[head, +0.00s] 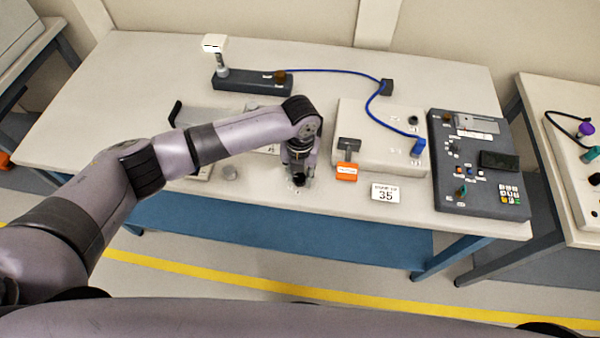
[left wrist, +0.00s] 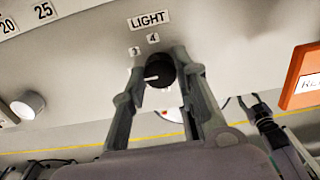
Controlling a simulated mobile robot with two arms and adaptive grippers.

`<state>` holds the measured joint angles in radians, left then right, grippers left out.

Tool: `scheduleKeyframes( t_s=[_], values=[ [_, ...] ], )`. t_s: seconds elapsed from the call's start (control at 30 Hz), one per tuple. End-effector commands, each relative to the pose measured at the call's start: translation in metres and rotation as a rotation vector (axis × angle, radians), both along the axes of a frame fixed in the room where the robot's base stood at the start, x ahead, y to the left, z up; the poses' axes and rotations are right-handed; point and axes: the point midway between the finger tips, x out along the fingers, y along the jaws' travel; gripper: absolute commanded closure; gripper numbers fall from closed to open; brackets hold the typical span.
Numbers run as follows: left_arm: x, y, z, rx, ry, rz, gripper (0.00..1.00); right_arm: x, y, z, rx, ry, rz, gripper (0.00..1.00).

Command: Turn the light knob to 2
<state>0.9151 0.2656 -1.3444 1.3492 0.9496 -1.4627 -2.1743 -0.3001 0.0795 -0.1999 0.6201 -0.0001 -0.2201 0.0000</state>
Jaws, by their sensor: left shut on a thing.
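The light knob (left wrist: 158,70) is round and black, under the LIGHT label (left wrist: 148,20) on a pale panel in the left wrist view. A white pointer line on it points to the left. Small numerals show above it; one reads 4, the one to its left looks like 3, and the fingers hide other marks. My left gripper (left wrist: 160,82) has a finger on each side of the knob and is shut on it. In the head view my left gripper (head: 298,178) points down at the table's front edge and largely hides the knob.
A dark keypad console (head: 480,195) stands further right. A white knob (left wrist: 28,104) is left of the light knob. A blue cable (head: 335,71) crosses the back.

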Motion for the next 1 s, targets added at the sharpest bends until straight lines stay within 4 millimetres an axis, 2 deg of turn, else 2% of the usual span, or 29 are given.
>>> scheduleKeyframes(
  t_s=[0.37, 0.4, 0.67, 1.0],
  values=[
    [0.0008, -0.0005, 0.0011, -0.001, -0.002, -0.002, 1.00, 0.0000, 0.0000, 0.0001, 0.000, 0.000, 0.000, 0.60],
    [0.0008, -0.0004, 0.0011, -0.001, -0.002, -0.002, 0.70, 0.0000, 0.0000, 0.0001, 0.000, 0.000, 0.000, 0.60],
    [0.0004, -0.0002, 0.0005, -0.001, -0.001, -0.001, 0.53, 0.0000, 0.0000, 0.0001, 0.000, 0.000, 0.000, 0.60],
    [0.0004, -0.0001, 0.0027, 0.000, -0.001, -0.001, 0.52, 0.0001, -0.0025, 0.0000, -0.003, -0.001, 0.001, 0.60]
  ],
)
